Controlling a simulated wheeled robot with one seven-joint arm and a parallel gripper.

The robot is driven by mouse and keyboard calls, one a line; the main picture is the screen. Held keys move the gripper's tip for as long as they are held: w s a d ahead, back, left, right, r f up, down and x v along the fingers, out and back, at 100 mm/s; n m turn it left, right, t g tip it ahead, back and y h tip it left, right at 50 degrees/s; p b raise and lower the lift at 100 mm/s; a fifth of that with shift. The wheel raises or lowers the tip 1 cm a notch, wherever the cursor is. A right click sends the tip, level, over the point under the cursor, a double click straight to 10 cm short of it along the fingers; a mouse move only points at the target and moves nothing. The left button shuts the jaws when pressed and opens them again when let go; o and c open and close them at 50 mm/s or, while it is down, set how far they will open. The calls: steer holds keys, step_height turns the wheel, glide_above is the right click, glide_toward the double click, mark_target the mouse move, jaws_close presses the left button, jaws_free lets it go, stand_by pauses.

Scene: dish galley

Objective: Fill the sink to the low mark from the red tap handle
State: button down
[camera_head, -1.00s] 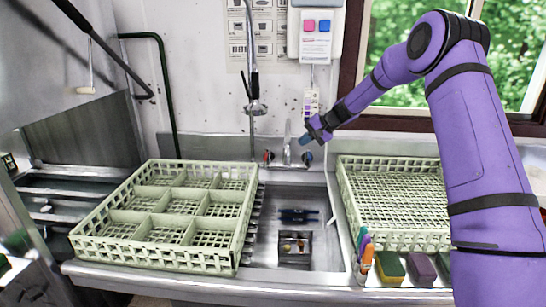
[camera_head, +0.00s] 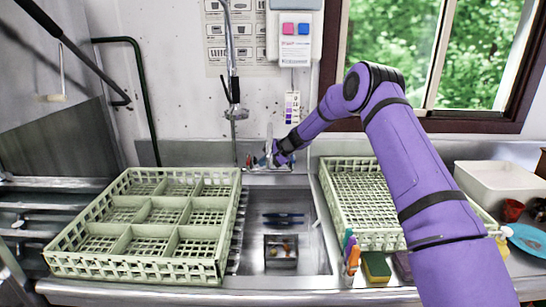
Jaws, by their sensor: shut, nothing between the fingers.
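The sink (camera_head: 312,235) is a steel basin in the middle of the head view. I see no clear water surface in it. A dark utensil (camera_head: 283,215) and a small strainer with bits in it (camera_head: 281,250) lie at its bottom. The tap (camera_head: 269,138) stands at the back edge of the sink. Its red handle (camera_head: 248,160) shows as a small spot at the left of the tap. My gripper (camera_head: 266,161) is shut and empty in front of the tap, just right of the red handle. Whether it touches the handle is unclear.
A divided green rack (camera_head: 150,262) stands left of the sink and another rack (camera_head: 340,205) right of it. Markers (camera_head: 351,250) and a sponge (camera_head: 376,267) sit at the right front edge. A spray hose (camera_head: 234,90) hangs above. A white tub (camera_head: 500,182) stands far right.

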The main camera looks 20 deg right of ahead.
mark_target(249, 159)
steer(key=shift+w+a+f, duration=0.1)
steer(key=shift+w+a, duration=0.3)
steer(key=shift+a, duration=0.35)
steer(key=shift+w+a+f, duration=0.1)
steer(key=shift+w+a, duration=0.3)
steer(key=shift+a, duration=0.3)
steer(key=shift+a, duration=0.15)
steer(key=shift+a, duration=0.85)
